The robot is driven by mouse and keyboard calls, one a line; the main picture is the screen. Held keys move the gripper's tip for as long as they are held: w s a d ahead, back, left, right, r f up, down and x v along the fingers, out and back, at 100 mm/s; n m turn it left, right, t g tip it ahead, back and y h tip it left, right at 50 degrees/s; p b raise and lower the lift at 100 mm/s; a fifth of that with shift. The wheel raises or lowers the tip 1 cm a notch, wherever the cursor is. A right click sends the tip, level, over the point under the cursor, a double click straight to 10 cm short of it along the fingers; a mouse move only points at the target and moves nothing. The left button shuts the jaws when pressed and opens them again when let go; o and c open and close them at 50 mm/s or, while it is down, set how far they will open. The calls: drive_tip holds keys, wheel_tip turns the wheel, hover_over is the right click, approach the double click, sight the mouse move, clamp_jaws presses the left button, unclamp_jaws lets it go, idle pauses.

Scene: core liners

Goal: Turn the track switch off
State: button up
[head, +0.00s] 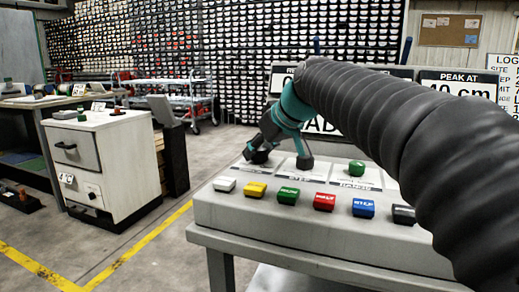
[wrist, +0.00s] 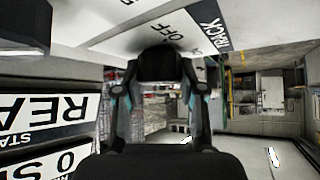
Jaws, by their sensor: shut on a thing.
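The track switch's white plate, with the words OFF and TRACK, shows in the wrist view (wrist: 140,42). My gripper (head: 281,158) is down at the left back part of the grey console (head: 225,208) in the head view. In the wrist view my gripper (wrist: 163,65) is shut on the switch's handle, close to the OFF lettering. The handle is mostly hidden by the dark fingertips, so its exact angle cannot be told.
A row of coloured buttons, including a red one (head: 324,202), lies along the console front. A green knob (head: 356,168) stands right of my gripper. Signs stand behind the console. A white cabinet (head: 105,160) is at left, with open floor between.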

drive_tip(key=n+g+y, duration=0.2)
drive_tip(key=n, duration=0.1)
drive_tip(key=shift+n, duration=0.3)
drive_tip(key=n+g+p, duration=0.1)
drive_tip(key=n, duration=0.1)
drive_tip(key=n+g+y+p, duration=0.1)
drive_tip(key=shift+r+n+g, duration=0.15)
drive_tip(key=shift+n+g, duration=0.15)
drive_tip(key=shift+n, duration=0.1)
drive_tip(key=n+g+p, duration=0.3)
drive_tip(key=n, duration=0.1)
drive_tip(key=shift+n+g+p, duration=1)
drive_tip(key=shift+n+g, duration=0.6)
drive_tip(key=shift+n, duration=0.4)
drive_tip(key=shift+h, duration=0.3)
drive_tip(key=o, duration=1.1)
drive_tip(key=shift+o, duration=0.2)
drive_tip(key=shift+f, duration=0.2)
